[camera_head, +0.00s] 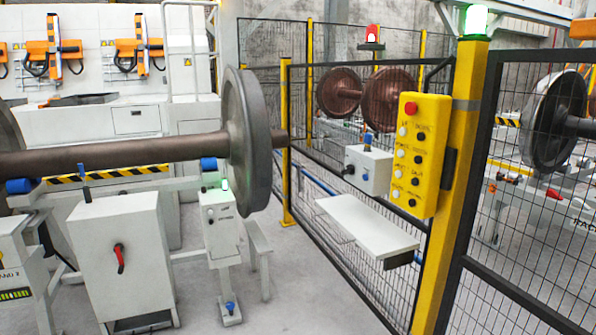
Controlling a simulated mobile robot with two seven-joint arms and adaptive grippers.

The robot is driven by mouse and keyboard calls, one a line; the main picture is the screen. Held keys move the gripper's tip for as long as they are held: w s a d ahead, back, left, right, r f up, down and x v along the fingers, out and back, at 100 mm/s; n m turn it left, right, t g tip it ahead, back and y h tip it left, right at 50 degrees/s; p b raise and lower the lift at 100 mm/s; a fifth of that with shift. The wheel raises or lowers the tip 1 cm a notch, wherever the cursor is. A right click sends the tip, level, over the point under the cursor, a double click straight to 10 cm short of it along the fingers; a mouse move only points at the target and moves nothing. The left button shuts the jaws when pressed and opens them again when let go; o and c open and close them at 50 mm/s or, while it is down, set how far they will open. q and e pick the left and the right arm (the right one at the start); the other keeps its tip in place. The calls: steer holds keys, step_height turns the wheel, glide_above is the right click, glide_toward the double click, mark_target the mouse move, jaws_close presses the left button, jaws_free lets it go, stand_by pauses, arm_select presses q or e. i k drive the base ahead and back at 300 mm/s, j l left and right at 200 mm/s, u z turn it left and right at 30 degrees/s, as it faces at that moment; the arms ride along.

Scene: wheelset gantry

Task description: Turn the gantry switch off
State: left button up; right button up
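A yellow control box (417,155) hangs on a yellow post (455,160). It has a red button (411,108) at the top and rows of white and dark controls below, with labels too small to read. A white cabinet (118,258) at the lower left carries a red handle (119,258), which stands close to upright with a slight tilt. I cannot tell from the labels which control is the gantry switch. A green lamp (474,21) is lit on top of the post. Neither of my grippers is in view.
A wheelset with a large steel wheel (247,142) and axle (110,155) rests at the left. A white shelf (366,224) juts from the mesh fence (350,190) below the control box. A small white stand (218,225) is by the wheel. Grey floor (300,290) is open at the centre front.

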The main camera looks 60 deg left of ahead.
mark_target(349, 169)
steer(key=u, duration=1.45)
steer(key=i+j, duration=0.1)
steer(key=i+z, duration=0.05)
steer(key=i, duration=0.05)
